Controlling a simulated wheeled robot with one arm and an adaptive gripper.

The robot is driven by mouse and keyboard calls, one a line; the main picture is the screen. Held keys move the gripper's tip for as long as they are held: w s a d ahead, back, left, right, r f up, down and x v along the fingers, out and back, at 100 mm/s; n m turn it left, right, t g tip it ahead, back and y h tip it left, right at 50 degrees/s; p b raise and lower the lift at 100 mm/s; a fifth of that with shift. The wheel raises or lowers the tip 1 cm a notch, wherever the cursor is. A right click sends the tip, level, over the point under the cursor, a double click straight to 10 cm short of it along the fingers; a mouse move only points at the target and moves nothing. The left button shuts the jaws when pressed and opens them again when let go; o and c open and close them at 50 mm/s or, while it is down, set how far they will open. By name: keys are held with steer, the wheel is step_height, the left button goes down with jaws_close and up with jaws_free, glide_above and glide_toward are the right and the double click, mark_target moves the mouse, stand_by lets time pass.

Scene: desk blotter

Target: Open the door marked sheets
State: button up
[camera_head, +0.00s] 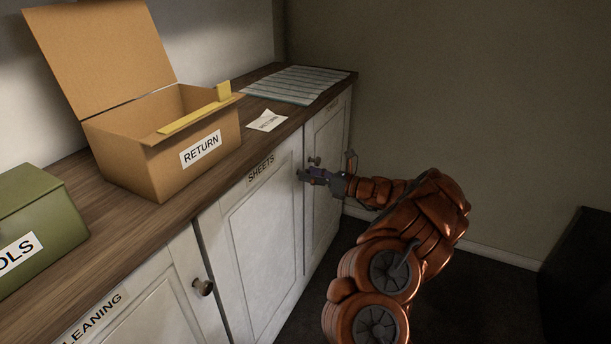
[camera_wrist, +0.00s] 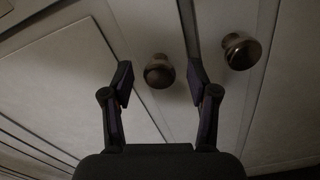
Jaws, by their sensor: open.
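The white door marked SHEETS (camera_head: 265,240) is shut in the front of the cabinet in the head view, with its label (camera_head: 261,168) near its top. My gripper (camera_head: 303,175) is at the upper right edge of this door. In the wrist view my gripper (camera_wrist: 161,84) is open, with one finger on each side of a dark round knob (camera_wrist: 159,72). This knob appears to be on the sheets door; in the head view my gripper hides it. Whether the fingers touch it I cannot tell, but gaps show on both sides.
A second knob (camera_wrist: 241,50) sits close by on the narrow right door (camera_head: 323,180). The cleaning door (camera_head: 165,310) is at left.

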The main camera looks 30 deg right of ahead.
steer(key=shift+x, duration=0.85)
steer(key=shift+c, duration=0.2)
jaws_close()
